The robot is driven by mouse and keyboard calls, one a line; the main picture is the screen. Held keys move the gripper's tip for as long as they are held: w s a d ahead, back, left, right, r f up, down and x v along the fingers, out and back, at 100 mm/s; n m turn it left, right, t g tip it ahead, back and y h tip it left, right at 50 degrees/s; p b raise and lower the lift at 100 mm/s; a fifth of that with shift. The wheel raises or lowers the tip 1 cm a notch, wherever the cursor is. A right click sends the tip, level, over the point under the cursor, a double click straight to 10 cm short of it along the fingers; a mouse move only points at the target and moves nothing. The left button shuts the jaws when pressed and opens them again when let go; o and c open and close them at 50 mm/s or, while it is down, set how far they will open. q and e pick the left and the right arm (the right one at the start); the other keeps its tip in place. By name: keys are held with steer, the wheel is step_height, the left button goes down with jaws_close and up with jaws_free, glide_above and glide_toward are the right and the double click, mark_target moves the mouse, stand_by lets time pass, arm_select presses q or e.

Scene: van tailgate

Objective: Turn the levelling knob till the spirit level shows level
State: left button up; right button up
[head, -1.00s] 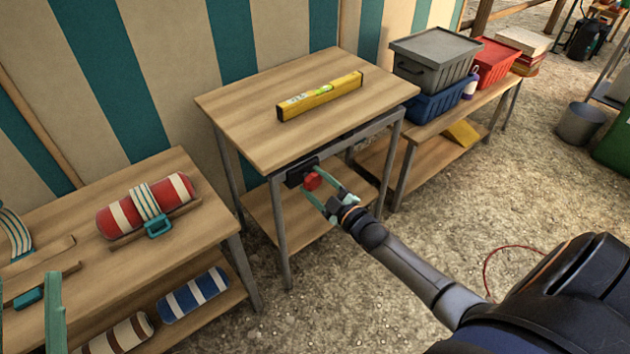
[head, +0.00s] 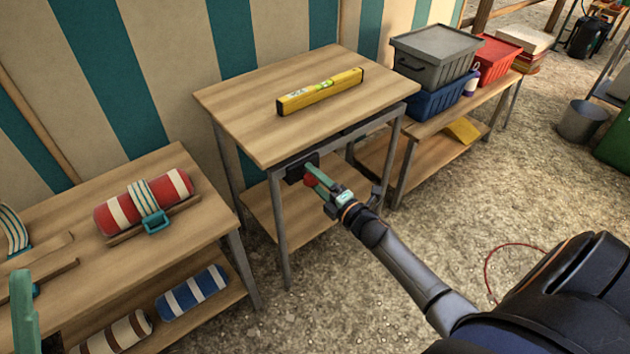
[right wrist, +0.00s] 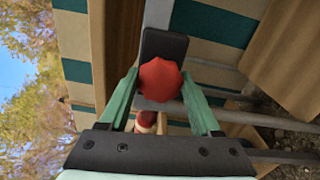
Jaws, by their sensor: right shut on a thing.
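The yellow spirit level (head: 320,92) lies on top of the small wooden table (head: 250,110); its bubble is too small to read. The red levelling knob (head: 310,181) sits on a dark mount (head: 301,167) under the table's front edge. My right gripper (head: 316,178) is shut on the knob. In the right wrist view the red knob (right wrist: 160,80) is between the two green fingers, in front of the dark mount (right wrist: 163,45). Part of my left gripper (head: 24,310) shows at the lower left edge of the head view; its jaw opening cannot be made out.
A bench at left holds a red striped roll (head: 145,202) with a strap; a blue striped roll (head: 193,292) lies on its shelf. Grey (head: 436,55), blue (head: 440,98) and red (head: 495,62) crates stand on the right bench. The gravel in front is mostly clear.

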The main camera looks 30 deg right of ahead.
mark_target(316, 180)
arm_select(q)
steer(key=shift+w+f+b, duration=0.15)
steer(key=shift+f+b, duration=0.2)
steer(key=shift+f, duration=0.2)
arm_select(e)
steer(key=shift+n, duration=1.1)
steer(key=o, duration=1.3)
steer(key=shift+s, duration=0.1)
steer(key=s+p, duration=0.1)
steer(key=s, duration=0.4)
steer(key=shift+d, duration=0.15)
arm_select(q)
steer(key=w+f+n+y+p, duration=0.1)
steer(key=w+f+n+y, duration=0.3)
steer(key=y, duration=0.1)
steer(key=shift+w+a+f+y, duration=0.2)
steer(key=shift+a+f+y, duration=0.1)
steer(key=shift+a+f, duration=0.1)
arm_select(e)
steer(key=s, duration=0.7)
steer(key=shift+s+d, duration=0.2)
steer(key=shift+d, duration=0.1)
